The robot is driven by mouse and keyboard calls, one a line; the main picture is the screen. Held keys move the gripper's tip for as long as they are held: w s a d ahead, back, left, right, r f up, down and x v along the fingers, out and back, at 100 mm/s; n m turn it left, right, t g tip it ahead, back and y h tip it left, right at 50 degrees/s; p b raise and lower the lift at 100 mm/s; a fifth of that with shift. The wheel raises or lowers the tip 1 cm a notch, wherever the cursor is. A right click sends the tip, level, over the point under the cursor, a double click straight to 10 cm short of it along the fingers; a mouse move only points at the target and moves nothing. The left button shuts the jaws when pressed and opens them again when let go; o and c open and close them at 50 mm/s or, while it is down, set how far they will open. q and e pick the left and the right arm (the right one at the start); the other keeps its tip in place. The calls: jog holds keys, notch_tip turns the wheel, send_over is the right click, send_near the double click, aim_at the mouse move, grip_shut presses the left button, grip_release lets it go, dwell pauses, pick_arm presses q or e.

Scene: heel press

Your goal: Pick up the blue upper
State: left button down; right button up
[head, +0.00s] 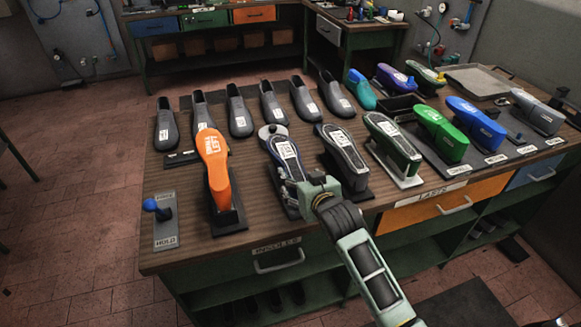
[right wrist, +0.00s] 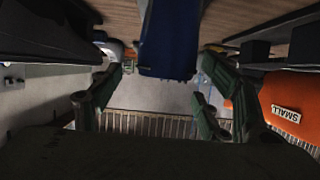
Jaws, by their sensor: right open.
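A dark blue, upper-like shoe form (head: 284,160) with a white label stands on the table in the head view, just right of the orange last (head: 214,165). In the right wrist view, a blue piece (right wrist: 170,40) hangs at the top centre, between the fingers. My right gripper (head: 316,184) is at the near end of the dark blue form in the head view. In the right wrist view, the right gripper (right wrist: 155,85) is open, with its fingers apart on either side. Whether they touch the blue piece is unclear. My left gripper is not in view.
Black (head: 341,152) and green-edged (head: 392,142) forms stand close to the right. Grey shoe forms (head: 240,115) line the back. Green (head: 441,130) and blue (head: 476,121) lasts stand further right. A blue-knobbed lever (head: 155,207) is at the left front corner.

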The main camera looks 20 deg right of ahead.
aim_at(294, 174)
jog(key=x, duration=0.2)
jog(key=p+x, duration=0.1)
jog(key=x, duration=0.2)
jog(key=shift+s+a+f+p, duration=0.15)
jog(key=shift+a+f+p, duration=0.05)
jog(key=shift+a+p, duration=0.1)
jog(key=shift+w+f, duration=0.25)
jog(key=shift+w, duration=0.2)
jog(key=shift+c, duration=0.2)
jog(key=c, duration=1.4)
